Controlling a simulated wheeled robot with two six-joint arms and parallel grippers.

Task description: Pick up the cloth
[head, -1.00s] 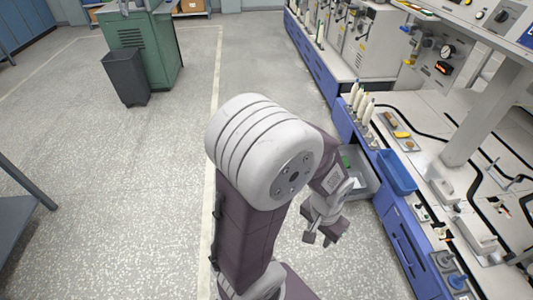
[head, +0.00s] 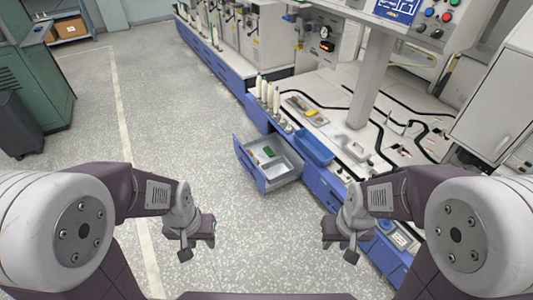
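I cannot make out a cloth for certain. A small green flat item (head: 269,152) lies in the open drawer (head: 286,168) below the bench; it is too small to tell whether it is cloth. My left gripper (head: 194,246) is empty, with its fingers apart, above the floor to the left of the drawer. My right gripper (head: 338,245) is empty, with its fingers apart, in front of the bench's blue drawer fronts. Both grippers are well away from the green item.
A blue bin (head: 315,147) sits at the bench edge beside the drawer. White bobbins (head: 268,96) stand behind it, near a small tray (head: 296,103) with yellow and brown items. The bench (head: 385,100) runs along the right. The floor (head: 190,130) on the left is clear.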

